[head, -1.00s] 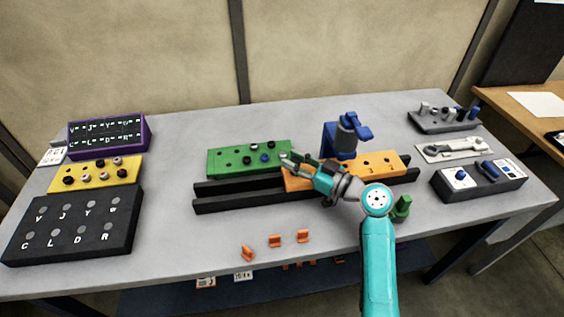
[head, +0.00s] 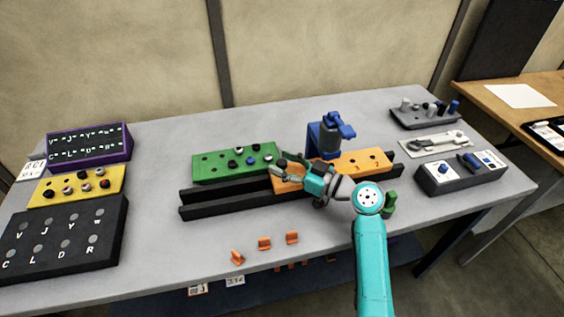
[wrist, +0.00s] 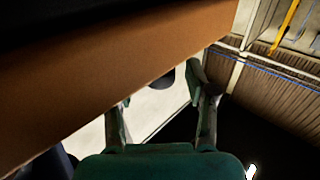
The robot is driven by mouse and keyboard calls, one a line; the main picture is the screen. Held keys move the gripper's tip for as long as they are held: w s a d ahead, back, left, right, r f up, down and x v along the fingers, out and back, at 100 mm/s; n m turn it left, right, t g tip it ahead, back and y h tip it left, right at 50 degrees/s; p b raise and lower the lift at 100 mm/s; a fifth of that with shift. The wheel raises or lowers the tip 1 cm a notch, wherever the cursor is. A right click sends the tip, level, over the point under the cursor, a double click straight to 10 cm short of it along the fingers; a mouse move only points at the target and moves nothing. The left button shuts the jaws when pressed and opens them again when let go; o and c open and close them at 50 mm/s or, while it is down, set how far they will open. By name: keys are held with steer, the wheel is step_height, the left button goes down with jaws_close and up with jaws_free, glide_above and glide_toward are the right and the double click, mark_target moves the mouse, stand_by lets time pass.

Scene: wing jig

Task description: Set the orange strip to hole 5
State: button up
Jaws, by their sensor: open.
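The orange strip (head: 352,158) lies on the dark rails (head: 215,206), at the right end of the green strip (head: 212,168). It has small dark holes and a few marks on top; hole 5 cannot be picked out. My gripper (head: 279,166) is open at the strip's left part, and my wrist covers some of its front. In the wrist view the strip's orange-brown side (wrist: 125,85) runs across close ahead of my open fingers (wrist: 163,103). Whether they touch it cannot be told.
A blue clamp-like device (head: 328,135) stands behind the orange strip. A green knob (head: 390,202) is right of my wrist. Small orange pieces (head: 264,243) lie near the front edge. A grey switch box (head: 462,173) stands at right, a yellow block (head: 75,187) at left.

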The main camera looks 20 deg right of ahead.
steer(key=v, duration=1.1)
steer(key=shift+d, duration=0.1)
steer(key=s+a+m+t+h, duration=0.1)
steer(key=a+m+t+h, duration=0.3)
steer(key=h, duration=0.2)
steer(key=x, duration=1)
steer(key=shift+w+a+f, duration=0.15)
steer(key=shift+a, duration=0.25)
jaws_close()
steer(key=shift+d, duration=0.1)
